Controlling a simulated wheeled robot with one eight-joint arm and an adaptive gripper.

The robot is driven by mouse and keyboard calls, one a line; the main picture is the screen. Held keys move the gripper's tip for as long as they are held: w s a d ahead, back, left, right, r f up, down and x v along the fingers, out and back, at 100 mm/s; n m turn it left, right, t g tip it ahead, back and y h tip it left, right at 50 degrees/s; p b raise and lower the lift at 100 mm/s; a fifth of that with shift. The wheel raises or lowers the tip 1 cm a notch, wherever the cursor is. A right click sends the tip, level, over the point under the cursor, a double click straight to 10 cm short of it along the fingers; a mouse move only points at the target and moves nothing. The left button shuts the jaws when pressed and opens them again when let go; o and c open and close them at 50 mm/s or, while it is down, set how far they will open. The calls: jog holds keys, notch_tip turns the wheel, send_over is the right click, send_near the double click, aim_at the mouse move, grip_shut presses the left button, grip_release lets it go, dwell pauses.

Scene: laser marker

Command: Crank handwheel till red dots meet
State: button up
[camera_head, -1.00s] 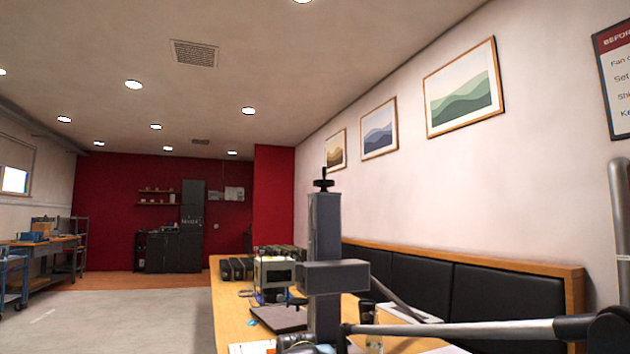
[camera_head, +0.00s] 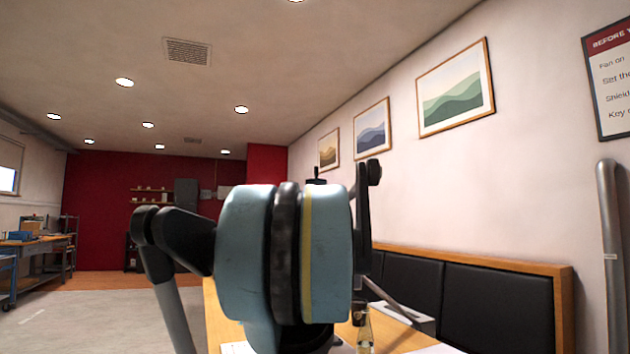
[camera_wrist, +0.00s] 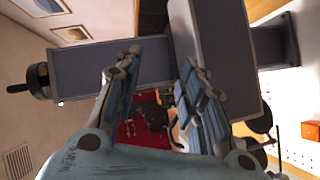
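The handwheel (camera_wrist: 30,88), a small black wheel with a knob, sits at the end of the marker's grey column (camera_wrist: 85,72) at the left of the tilted wrist view. It also shows in the head view (camera_head: 316,175), just above my arm. The grey laser head (camera_wrist: 215,55) crosses the column. My gripper (camera_wrist: 162,62) is open and empty, its two fingers spread in front of the column and head. It is apart from the handwheel. My blue arm hides most of the marker in the head view. I cannot see the red dots.
The wooden bench (camera_head: 222,312) runs under my arm. A black padded panel (camera_head: 500,305) lines the wall behind it. A small bottle (camera_head: 364,330) stands on the bench. Open floor (camera_head: 100,315) lies to the left.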

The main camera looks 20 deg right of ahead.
jog(key=w+d+r+n+t, duration=0.2)
jog(key=w+d+r+n, duration=0.15)
jog(key=r, duration=0.55)
jog(key=w+d+r+n+t, duration=0.2)
jog(key=w+r+n+t, duration=0.15)
jog(key=r, duration=0.45)
jog(key=n+t+y, duration=0.2)
jog(key=n+y, duration=0.4)
jog(key=n, duration=0.5)
send_near(316, 174)
jog(key=s+d, duration=0.2)
jog(key=d, duration=0.3)
jog(key=s+d+r+n+g+y, duration=0.35)
jog(key=n+y, duration=0.65)
jog(key=n, duration=0.4)
jog(key=shift+g, duration=0.4)
jog(key=x, duration=1.1)
jog(key=f+x, duration=0.1)
jog(key=x, duration=0.5)
jog(key=shift+w+d+f, duration=0.15)
jog(key=shift+w, duration=0.3)
grip_shut()
